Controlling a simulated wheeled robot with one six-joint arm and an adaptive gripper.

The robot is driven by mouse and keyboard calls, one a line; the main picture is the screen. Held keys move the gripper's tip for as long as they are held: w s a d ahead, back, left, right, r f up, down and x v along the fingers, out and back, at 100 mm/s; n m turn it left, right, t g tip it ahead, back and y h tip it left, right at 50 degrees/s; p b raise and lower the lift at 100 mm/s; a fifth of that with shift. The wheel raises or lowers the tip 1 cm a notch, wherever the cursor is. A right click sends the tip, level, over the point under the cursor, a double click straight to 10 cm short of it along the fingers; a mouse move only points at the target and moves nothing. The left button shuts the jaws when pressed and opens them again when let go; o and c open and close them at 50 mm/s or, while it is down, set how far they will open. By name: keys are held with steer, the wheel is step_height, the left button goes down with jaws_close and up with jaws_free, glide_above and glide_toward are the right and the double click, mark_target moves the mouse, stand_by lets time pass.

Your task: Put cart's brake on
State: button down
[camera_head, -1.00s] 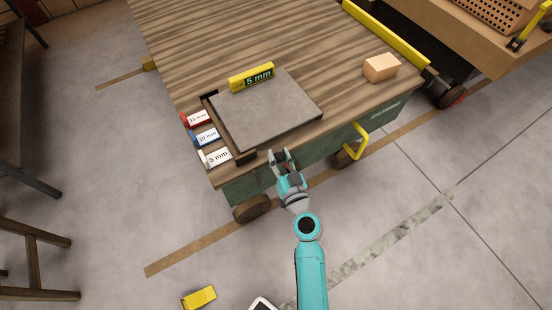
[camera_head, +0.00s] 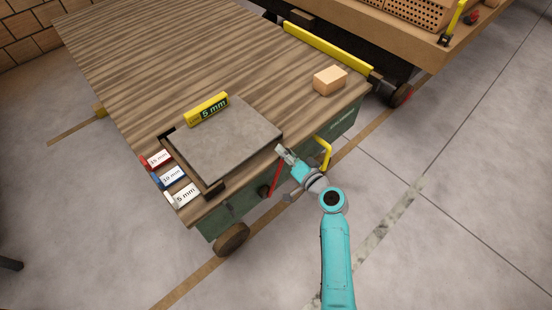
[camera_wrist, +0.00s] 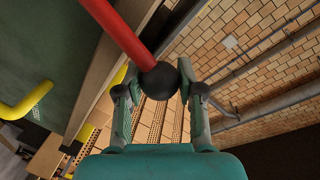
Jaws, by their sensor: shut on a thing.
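The cart (camera_head: 130,70) has a striped wooden top and a green side. A red lever (camera_head: 275,180) rises from a dark hub on its near side, below the table edge. In the wrist view the lever (camera_wrist: 117,28) ends in a black ball knob (camera_wrist: 160,81). My gripper (camera_head: 283,152) is at the lever's upper end, close to the cart's edge. In the wrist view my gripper (camera_wrist: 157,88) is shut on the knob, one finger on each side. The knob is hidden in the head view.
A yellow handle (camera_head: 325,153) juts from the cart's side, just right of my gripper. A wheel (camera_head: 232,239) stands below. The floor in front is clear.

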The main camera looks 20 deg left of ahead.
steer(key=shift+w+d+f+m, duration=0.15)
steer(key=shift+w, duration=0.25)
steer(key=shift+w+d+f+m, duration=0.1)
steer(key=shift+w+d+m, duration=0.05)
steer(key=shift+w, duration=0.2)
steer(key=c, duration=0.7)
jaws_free()
steer(key=v, duration=1.2)
